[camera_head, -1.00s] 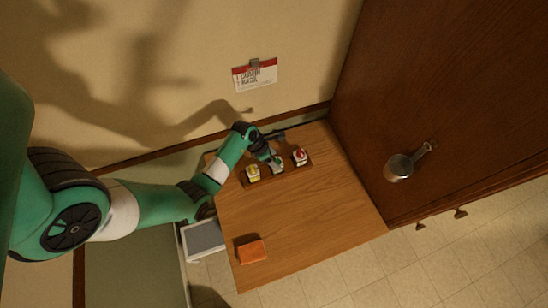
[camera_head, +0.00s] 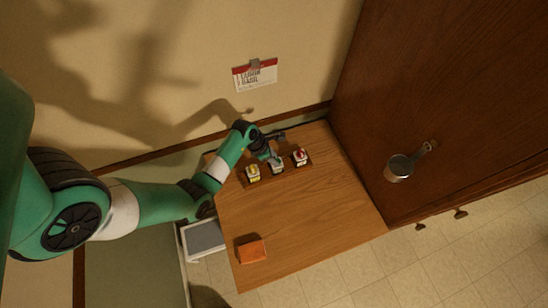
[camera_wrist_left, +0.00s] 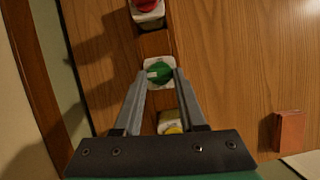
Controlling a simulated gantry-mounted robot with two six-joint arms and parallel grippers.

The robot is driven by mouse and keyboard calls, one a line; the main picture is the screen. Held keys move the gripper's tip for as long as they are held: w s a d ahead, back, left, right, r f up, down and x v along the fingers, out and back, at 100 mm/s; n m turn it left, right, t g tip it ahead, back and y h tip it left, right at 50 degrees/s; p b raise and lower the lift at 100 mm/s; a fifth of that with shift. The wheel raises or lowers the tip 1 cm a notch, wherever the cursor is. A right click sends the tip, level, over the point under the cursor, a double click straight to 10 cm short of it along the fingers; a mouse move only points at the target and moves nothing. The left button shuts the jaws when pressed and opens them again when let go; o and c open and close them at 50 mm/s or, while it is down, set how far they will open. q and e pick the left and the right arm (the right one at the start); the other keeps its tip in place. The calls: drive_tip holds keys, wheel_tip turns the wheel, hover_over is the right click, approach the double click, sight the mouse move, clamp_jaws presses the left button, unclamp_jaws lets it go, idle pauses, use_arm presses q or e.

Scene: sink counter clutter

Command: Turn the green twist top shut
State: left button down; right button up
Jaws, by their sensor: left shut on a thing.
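The green twist top (camera_wrist_left: 161,72) sits on a white container in the middle of a short row, in the left wrist view. My left gripper (camera_wrist_left: 161,76) reaches down over it, with one finger on each side of the green top, and is shut on it. In the head view my left gripper (camera_head: 274,158) is at the middle container (camera_head: 278,169) and hides most of the green top. A pale mark shows on the left part of the top. My right gripper is not in view.
A yellow-topped container (camera_head: 253,172) and a red-topped container (camera_head: 300,157) stand close on either side. An orange block (camera_head: 251,251) lies near the counter's front left. The wooden counter's middle (camera_head: 300,215) is clear. A metal pan (camera_head: 399,168) is at the right.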

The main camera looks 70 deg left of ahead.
use_arm(q)
drive_tip(key=shift+m, duration=0.3)
drive_tip(key=m, duration=0.1)
drive_tip(key=m+h, duration=0.1)
drive_tip(key=m, duration=0.1)
drive_tip(key=shift+w+a+m+g+h, duration=0.1)
drive_tip(key=shift+a+m+g+h, duration=0.2)
drive_tip(key=shift+m, duration=0.1)
drive_tip(key=m+h+b, duration=0.1)
drive_tip(key=m, duration=0.2)
drive_tip(key=shift+w+m+g+b, duration=0.1)
drive_tip(key=shift+m+g+b, duration=0.2)
drive_tip(key=shift+m+g, duration=0.1)
drive_tip(key=m+b, duration=0.1)
drive_tip(key=m+g+b, duration=0.1)
drive_tip(key=m, duration=0.1)
drive_tip(key=m+g+h+b, duration=0.1)
drive_tip(key=m, duration=0.1)
drive_tip(key=shift+w+a+f+b, duration=0.15)
drive_tip(key=shift+w+a+b, duration=0.05)
drive_tip(key=shift+w+b, duration=0.1)
drive_tip(key=shift+w+m+g+b, duration=0.1)
drive_tip(key=shift+m+g+b, duration=0.6)
drive_tip(key=shift+m+b, duration=1.05)
drive_tip(key=shift+m+p, duration=0.3)
drive_tip(key=shift+m, duration=0.15)
drive_tip(key=shift+c, duration=2.3)
unclamp_jaws()
